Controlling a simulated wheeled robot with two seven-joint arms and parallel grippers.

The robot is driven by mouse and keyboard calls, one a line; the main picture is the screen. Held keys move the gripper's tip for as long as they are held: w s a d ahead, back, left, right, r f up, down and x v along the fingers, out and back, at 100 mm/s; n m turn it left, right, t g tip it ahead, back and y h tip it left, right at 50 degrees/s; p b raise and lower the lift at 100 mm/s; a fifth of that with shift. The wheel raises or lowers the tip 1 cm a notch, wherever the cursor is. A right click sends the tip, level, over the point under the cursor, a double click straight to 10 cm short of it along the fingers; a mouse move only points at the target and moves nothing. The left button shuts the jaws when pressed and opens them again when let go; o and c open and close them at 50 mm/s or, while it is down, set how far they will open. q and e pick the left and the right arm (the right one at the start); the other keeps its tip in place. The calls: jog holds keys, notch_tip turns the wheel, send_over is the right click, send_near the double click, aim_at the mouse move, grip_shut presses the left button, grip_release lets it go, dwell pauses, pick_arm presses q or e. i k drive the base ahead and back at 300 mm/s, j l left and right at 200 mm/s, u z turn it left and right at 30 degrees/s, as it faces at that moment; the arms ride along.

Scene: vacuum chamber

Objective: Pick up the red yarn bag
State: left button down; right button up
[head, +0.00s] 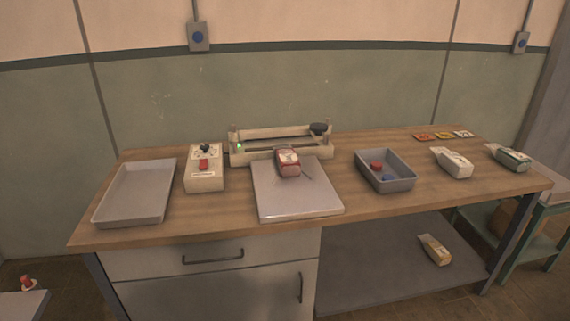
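The red yarn bag (288,162) appears to be the small red package with a pale label. It lies on the grey plate (297,203) in front of the sealing bar device (280,143), near the middle of the wooden workbench. Its back end is close to the device's front edge; I cannot tell whether they touch. Neither of my grippers shows in the head view.
A grey tray (107,212) and a control box (203,168) stand left. A grey bin (405,183) with red and blue items, a white bag (454,163) and a green bag (510,158) are right. A yellow bag (434,249) lies on the lower shelf.

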aim_at(287, 163)
jog(key=i+l+u, duration=0.1)
jog(key=i+l, duration=0.15)
jog(key=i+l+u, duration=0.1)
jog(key=i+l, duration=0.15)
jog(key=l, duration=0.15)
jog(key=i+l+u, duration=0.1)
jog(key=l, duration=0.25)
jog(key=i+l+u, duration=0.1)
jog(key=i+l, duration=0.2)
jog(key=i+l+u, duration=0.1)
jog(key=l, duration=0.35)
jog(key=i+l+u, duration=0.1)
jog(key=i+l, duration=0.2)
jog(key=i+l+u, duration=0.1)
jog(key=l, duration=0.4)
jog(key=i, duration=0.05)
